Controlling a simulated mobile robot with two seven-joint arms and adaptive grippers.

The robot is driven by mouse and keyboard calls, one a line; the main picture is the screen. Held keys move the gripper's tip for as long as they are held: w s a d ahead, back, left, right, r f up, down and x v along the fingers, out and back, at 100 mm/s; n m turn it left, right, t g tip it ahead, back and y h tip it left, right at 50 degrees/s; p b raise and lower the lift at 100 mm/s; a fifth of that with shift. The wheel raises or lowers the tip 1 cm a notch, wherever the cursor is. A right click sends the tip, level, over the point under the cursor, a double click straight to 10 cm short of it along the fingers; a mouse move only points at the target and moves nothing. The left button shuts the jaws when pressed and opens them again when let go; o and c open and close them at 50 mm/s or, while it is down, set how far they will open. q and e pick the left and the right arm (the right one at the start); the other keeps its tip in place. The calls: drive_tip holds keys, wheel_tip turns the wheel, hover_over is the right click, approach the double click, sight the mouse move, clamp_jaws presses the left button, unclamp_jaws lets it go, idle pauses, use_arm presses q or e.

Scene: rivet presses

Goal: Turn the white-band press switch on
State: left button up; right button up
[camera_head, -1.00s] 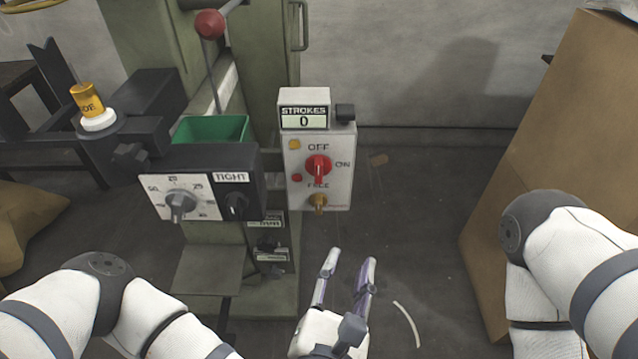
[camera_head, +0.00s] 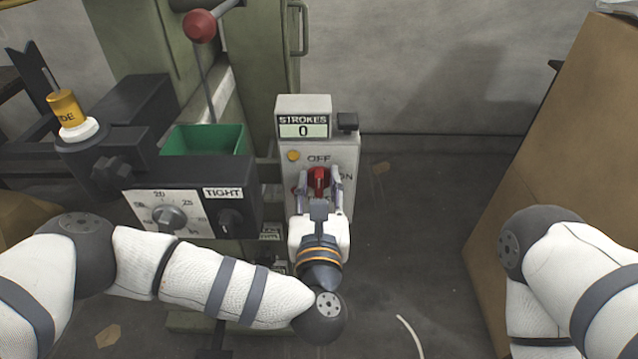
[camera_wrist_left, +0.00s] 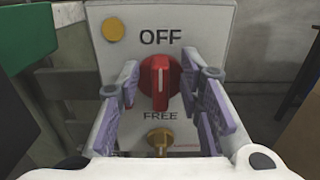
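The press switch is a red rotary knob (camera_head: 318,181) on a grey control box (camera_head: 290,160), below the word OFF and left of ON. In the left wrist view the knob (camera_wrist_left: 160,83) has its white pointer line upright, towards OFF. My left gripper (camera_head: 319,188) is open, with one finger on each side of the knob. Whether the fingertips touch it I cannot tell. A white band (camera_head: 79,131) circles the base of a yellow cylinder (camera_head: 66,108) on the press at left. My right arm shows at right, but its gripper is out of view.
A stroke counter (camera_head: 303,125) reading 0 tops the box. A brass FREE knob (camera_wrist_left: 160,138) sits below the switch. A dial panel (camera_head: 185,212), green bin (camera_head: 203,141) and red-ball lever (camera_head: 199,26) are left. A cardboard box (camera_head: 570,130) stands right.

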use_arm(q)
clamp_jaws()
drive_tip(key=m, duration=0.3)
drive_tip(key=shift+d+p, duration=0.2)
drive_tip(key=shift+p, duration=0.1)
drive_tip(key=m, duration=0.3)
drive_tip(key=m+p, duration=0.1)
drive_tip(key=m, duration=0.2)
drive_tip(key=d+m+p, duration=0.1)
drive_tip(key=m, duration=0.2)
drive_tip(key=shift+f+m, duration=0.3)
drive_tip(key=shift+m, duration=0.1)
drive_tip(key=shift+f+m+p, duration=0.2)
drive_tip(key=shift+m+p, duration=0.15)
drive_tip(key=shift+m, duration=0.95)
drive_tip(key=shift+f+m+p, duration=0.15)
drive_tip(key=shift+m+p, duration=0.15)
drive_tip(key=shift+m, duration=1)
use_arm(e)
drive_tip(key=shift+t, duration=0.5)
drive_tip(key=shift+w+r, duration=0.8)
drive_tip(key=shift+r, duration=0.2)
drive_tip(key=shift+w+r, duration=0.75)
drive_tip(key=shift+r, duration=0.2)
